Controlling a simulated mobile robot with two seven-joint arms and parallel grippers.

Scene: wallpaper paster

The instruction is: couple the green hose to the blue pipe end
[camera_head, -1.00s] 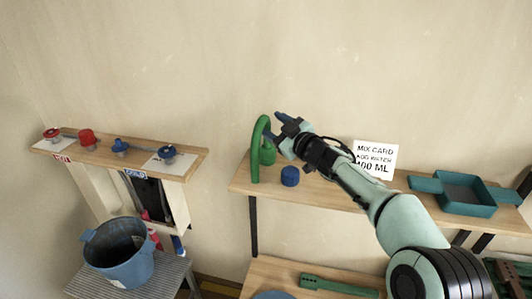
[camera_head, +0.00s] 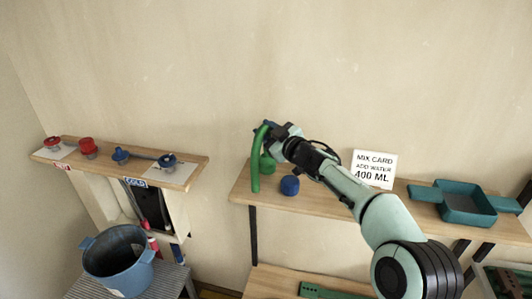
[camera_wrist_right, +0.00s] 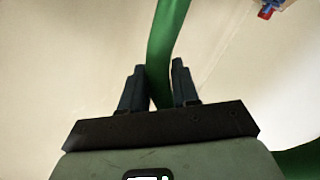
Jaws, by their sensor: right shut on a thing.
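The green hose (camera_head: 255,168) stands as a bent loop at the left end of the right-hand shelf. My right gripper (camera_head: 266,131) is at the top of its bend. In the right wrist view, the hose (camera_wrist_right: 168,35) runs between the fingers of my right gripper (camera_wrist_right: 158,70), which is shut on it. Two blue fittings, one with a round knob (camera_head: 121,156) and one on a white card (camera_head: 167,160), are on the left shelf above a COLD label. I cannot tell which is the pipe end. My left gripper is not in view.
Red fittings (camera_head: 87,147) sit left of the blue ones on the left shelf (camera_head: 195,172). A blue bucket (camera_head: 118,262) stands below. A blue cylinder (camera_head: 290,186), mix card (camera_head: 374,168) and teal tray (camera_head: 468,203) are on the right shelf (camera_head: 315,198). A gap separates the shelves.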

